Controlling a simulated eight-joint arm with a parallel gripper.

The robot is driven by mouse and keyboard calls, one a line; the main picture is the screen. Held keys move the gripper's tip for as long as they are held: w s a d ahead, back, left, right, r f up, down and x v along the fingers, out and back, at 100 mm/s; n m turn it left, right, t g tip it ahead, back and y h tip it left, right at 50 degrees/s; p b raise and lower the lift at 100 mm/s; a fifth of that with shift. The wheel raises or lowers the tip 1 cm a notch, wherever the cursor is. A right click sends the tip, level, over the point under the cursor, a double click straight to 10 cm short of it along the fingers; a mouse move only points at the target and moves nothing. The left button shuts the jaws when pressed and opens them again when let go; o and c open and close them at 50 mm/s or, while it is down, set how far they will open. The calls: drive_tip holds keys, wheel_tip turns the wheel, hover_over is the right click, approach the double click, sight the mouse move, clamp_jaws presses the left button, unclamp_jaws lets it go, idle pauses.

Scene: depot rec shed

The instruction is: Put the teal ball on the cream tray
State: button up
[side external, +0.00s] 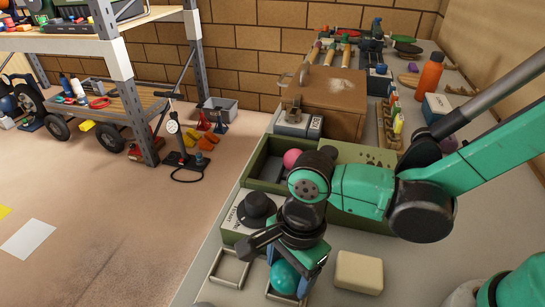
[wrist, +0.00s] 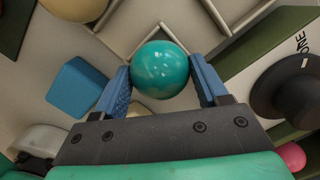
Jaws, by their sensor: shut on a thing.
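The teal ball (side external: 285,277) is held between the fingers of my gripper (side external: 292,270), at the front of the bench. In the wrist view, the teal ball (wrist: 160,69) sits between the two blue fingertips of my gripper (wrist: 161,82), which are shut on it. A cream, rounded block-like thing (side external: 359,272) stands to the right of my gripper. I cannot tell which of these is the cream tray. The gap under the ball is hard to judge.
A green compartment box (side external: 265,165) with a pink ball (side external: 292,158) is farther back. A blue block (wrist: 78,86) lies near the left finger. A brown wooden box (side external: 330,92) and orange bottle (side external: 429,76) stand behind.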

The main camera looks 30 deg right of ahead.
drive_tip(key=shift+f, duration=0.3)
drive_tip(key=o, duration=1.4)
wheel_tip(320, 180, up, 13)
drive_tip(key=d, duration=0.1)
drive_tip(key=w+d+n+t, duration=0.1)
drive_tip(key=d+n+t, duration=0.1)
drive_tip(key=d+n, duration=0.3)
drive_tip(key=w+d+f+n+t, duration=0.1)
drive_tip(key=w+d+n+t, duration=0.1)
drive_tip(key=d+n, duration=0.3)
drive_tip(key=w+d+n+t+h, duration=0.1)
drive_tip(key=d+n+t, duration=0.2)
drive_tip(key=d, duration=0.5)
drive_tip(key=shift+w+f+n, duration=0.25)
drive_tip(key=shift+f+n, duration=0.1)
drive_tip(key=shift+n, duration=0.55)
drive_tip(key=shift+d+n, duration=0.4)
drive_tip(key=shift+n, duration=0.1)
